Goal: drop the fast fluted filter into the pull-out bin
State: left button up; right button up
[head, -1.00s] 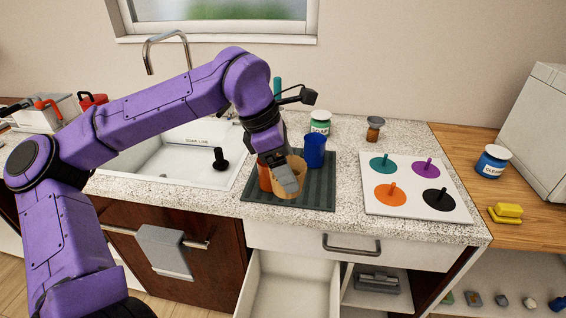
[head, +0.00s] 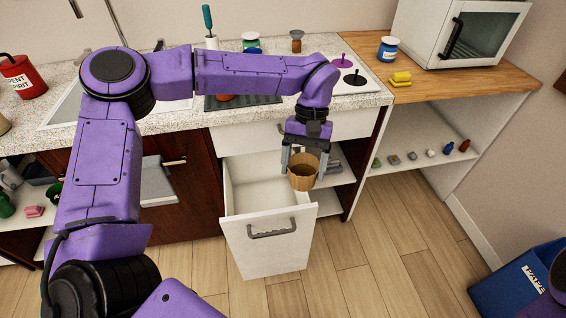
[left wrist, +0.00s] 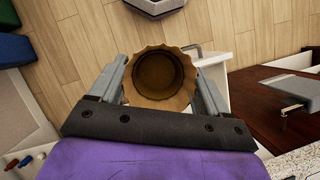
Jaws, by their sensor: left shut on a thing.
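The fast fluted filter (head: 303,172) is a tan cup with a wavy rim and a dark inside. My left gripper (head: 304,163) is shut on it and holds it upright in the air. In the head view it shows in front of the right side of the pulled-out white bin (head: 268,238), near its front corner. The bin is open, with a bare pale inside and a grey handle. In the left wrist view the filter (left wrist: 160,82) sits between the two grey fingers, mouth toward the camera, with floor and white bin parts behind it. My right gripper does not show.
The counter (head: 190,122) with the sink is behind the bin. An open shelf (head: 335,178) lies just right of the bin. A blue paper bin (head: 512,288) stands on the floor at lower right. The wooden floor (head: 385,250) between is clear.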

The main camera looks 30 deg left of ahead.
aim_at(262, 207)
jog(key=z, duration=0.75)
jog(key=k, duration=1)
jog(key=z, duration=0.45)
jog(key=i, duration=1.7)
jog(key=u, duration=1.65)
jog(key=i, duration=1)
jog(key=u, duration=1.2)
